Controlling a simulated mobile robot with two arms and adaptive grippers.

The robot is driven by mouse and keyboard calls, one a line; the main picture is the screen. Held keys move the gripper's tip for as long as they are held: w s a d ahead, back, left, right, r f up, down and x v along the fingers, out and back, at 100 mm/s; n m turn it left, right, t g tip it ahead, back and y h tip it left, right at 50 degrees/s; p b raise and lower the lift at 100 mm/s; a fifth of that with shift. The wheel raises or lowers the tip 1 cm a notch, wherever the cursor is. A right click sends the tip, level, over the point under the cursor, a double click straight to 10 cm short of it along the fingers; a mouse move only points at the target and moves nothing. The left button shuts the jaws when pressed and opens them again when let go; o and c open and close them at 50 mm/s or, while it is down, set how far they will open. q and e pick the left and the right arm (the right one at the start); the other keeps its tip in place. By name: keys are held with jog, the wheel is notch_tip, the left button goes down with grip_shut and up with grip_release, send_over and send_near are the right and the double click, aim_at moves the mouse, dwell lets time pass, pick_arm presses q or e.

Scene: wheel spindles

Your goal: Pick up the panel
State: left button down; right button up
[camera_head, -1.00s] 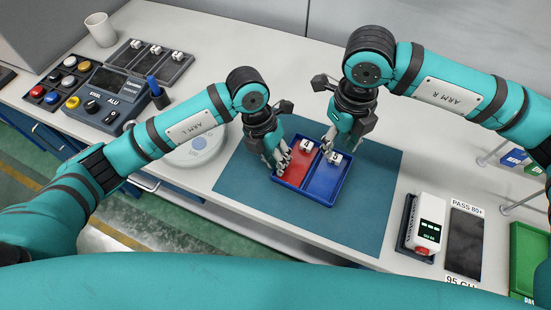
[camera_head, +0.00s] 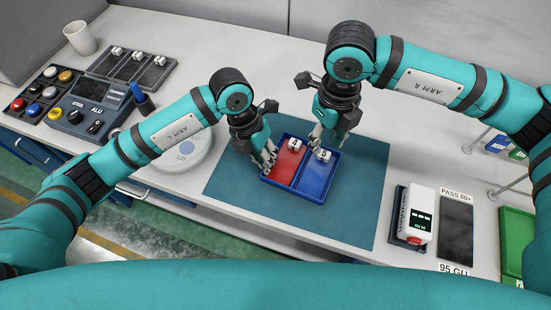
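A flat dark panel (camera_head: 455,228) lies on the bench at the right, between the "PASS 80+" and "95 GU" labels; I cannot tell if this is the task's panel. A tray (camera_head: 301,198) with a red half and a blue half sits on the mat. A small white cube is at the back of each half. My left gripper (camera_head: 266,162) is at the tray's left edge by the red half. My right gripper (camera_head: 315,143) is at the tray's back edge by the blue half. Their fingertips are too small to tell open or shut. Both are away from the dark panel.
The teal mat (camera_head: 355,190) is clear right of the tray. A white device (camera_head: 418,212) with a lit display stands left of the dark panel. A green bin (camera_head: 517,235) is at the far right. A control box (camera_head: 95,105) and a cup (camera_head: 80,38) are at the left.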

aim_at(323, 156)
jog(key=f+m, duration=0.3)
jog(key=m, duration=0.1)
jog(key=w+f+m, duration=0.1)
jog(key=f+m, duration=0.2)
jog(key=m, duration=0.1)
jog(key=w+d+f+m, duration=0.1)
jog(key=f+m, duration=0.2)
jog(key=shift+f+m, duration=0.25)
jog(key=shift+m, duration=0.15)
dwell(0.4)
grip_shut()
